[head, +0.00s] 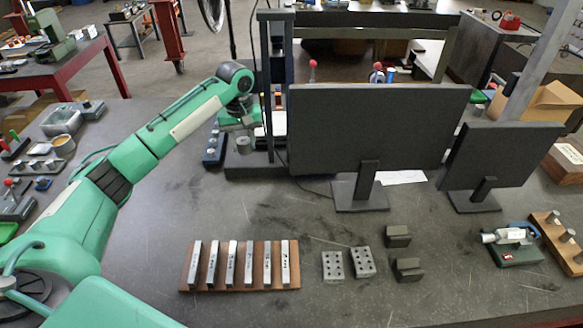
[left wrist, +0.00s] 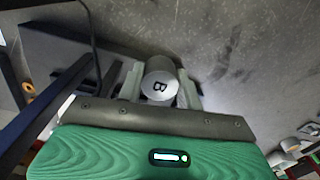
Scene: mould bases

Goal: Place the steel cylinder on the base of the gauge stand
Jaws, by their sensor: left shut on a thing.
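My left gripper (head: 242,136) is shut on the steel cylinder (head: 243,146), which hangs upright below it. In the left wrist view the cylinder (left wrist: 160,86) shows its round top marked "B", between the two fingers of the gripper (left wrist: 159,90). The dark gauge stand (head: 275,60) rises just right of the gripper in the head view. Its flat base (head: 252,171) lies close under the cylinder; I cannot tell whether they touch. Part of the base (left wrist: 60,42) also shows in the left wrist view. My right gripper is not in view.
A large dark monitor (head: 375,125) stands right of the gauge stand, with a smaller one (head: 500,155) beyond. A dark block with knobs (head: 213,150) sits left of the stand. A wooden rack of metal bars (head: 240,265) lies in front.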

